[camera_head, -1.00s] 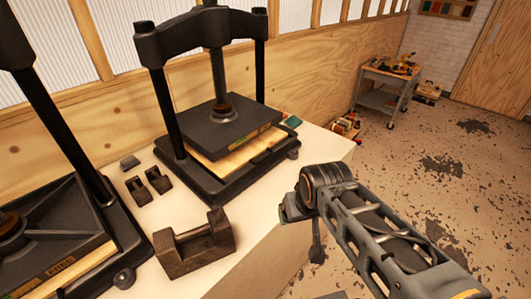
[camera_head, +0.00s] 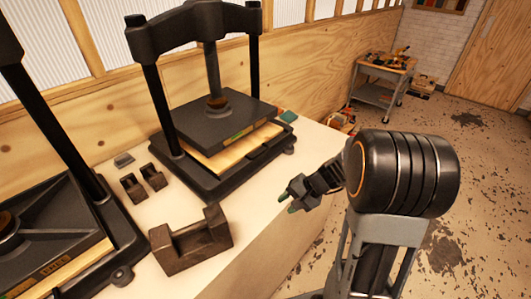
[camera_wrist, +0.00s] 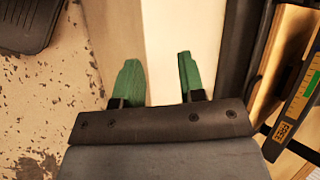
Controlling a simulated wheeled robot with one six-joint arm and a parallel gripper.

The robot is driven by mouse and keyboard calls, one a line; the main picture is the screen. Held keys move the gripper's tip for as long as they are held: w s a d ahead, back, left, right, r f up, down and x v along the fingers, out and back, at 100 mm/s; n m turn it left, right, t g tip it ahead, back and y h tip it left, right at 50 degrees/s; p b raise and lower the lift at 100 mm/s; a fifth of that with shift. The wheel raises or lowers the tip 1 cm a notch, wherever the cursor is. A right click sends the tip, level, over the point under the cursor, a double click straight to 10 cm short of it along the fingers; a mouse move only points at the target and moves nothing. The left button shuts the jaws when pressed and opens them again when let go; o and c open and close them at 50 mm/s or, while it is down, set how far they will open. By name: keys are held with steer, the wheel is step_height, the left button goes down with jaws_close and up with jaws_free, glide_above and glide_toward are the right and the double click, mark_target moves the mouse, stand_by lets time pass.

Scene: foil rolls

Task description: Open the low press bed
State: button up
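Two black screw presses stand on a pale workbench. The back press (camera_head: 160,95) has a dark platen (camera_head: 215,118) over a pale wooden board (camera_head: 212,160), with a green-marked label on the platen's front edge. The left press (camera_head: 75,135) is partly cut off; its platen (camera_head: 40,225) also sits over a wooden board. I cannot tell which one is the low press. My gripper (camera_head: 288,203) has green fingertips and is above the bench's right edge, apart from both presses. In the wrist view my gripper (camera_wrist: 158,62) is open and empty; a labelled press platen (camera_wrist: 302,100) shows at right.
A rusty notched block (camera_head: 190,248) lies at the bench front. Small dark blocks (camera_head: 145,180) and a grey piece (camera_head: 123,160) lie between the presses. Right of the bench is open floor (camera_head: 480,150); a tool cart (camera_head: 380,85) stands farther back.

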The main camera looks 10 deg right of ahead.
mark_target(265, 151)
steer(key=w+d+m+t, duration=0.1)
steer(key=w+t, duration=0.1)
steer(key=w, duration=0.1)
steer(key=w+d+f+m+t+y, duration=0.1)
steer(key=w+t, duration=0.1)
steer(key=w, duration=0.1)
steer(key=w+d+m+t+y, duration=0.1)
steer(key=w, duration=0.2)
steer(key=shift+d+f+t, duration=0.3)
steer(key=shift+t, duration=0.1)
steer(key=w+d+r+t, duration=0.3)
steer(key=w+r+t, duration=0.1)
steer(key=w+t, duration=0.1)
steer(key=shift+h, duration=0.4)
steer(key=p+x, duration=0.3)
steer(key=x, duration=1.1)
steer(key=shift+w+d+p, duration=0.1)
steer(key=shift+p, duration=0.3)
jaws_close()
